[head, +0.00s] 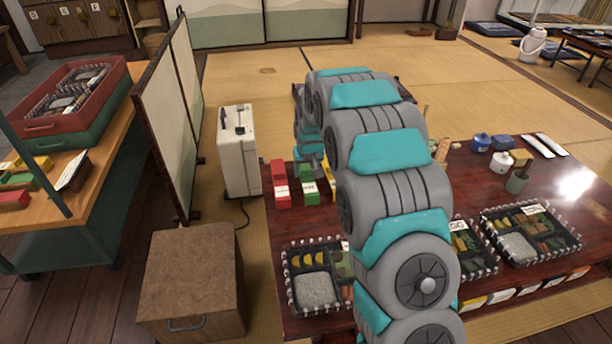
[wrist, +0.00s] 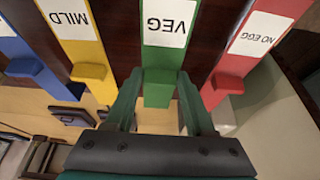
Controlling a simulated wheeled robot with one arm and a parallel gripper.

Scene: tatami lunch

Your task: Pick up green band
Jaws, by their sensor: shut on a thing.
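The green band (wrist: 158,88) carries a white VEG label, which reads upside down in the wrist view. My gripper (wrist: 160,108) is shut on it, with one finger on each side of its near end. In the head view the green band (head: 310,197) lies at the left far part of the dark table (head: 390,190). My arm hides most of my gripper there. In the wrist view a yellow MILD band (wrist: 90,70) lies left of the green one, and a red NO EGG band (wrist: 232,65) lies right of it.
A blue band (wrist: 35,70) is at the wrist view's left edge. Lunch boxes stand at the table's front, one at left (head: 316,290) and one at right (head: 518,247). A white appliance (head: 240,150) and a folding screen (head: 172,110) stand left of the table.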

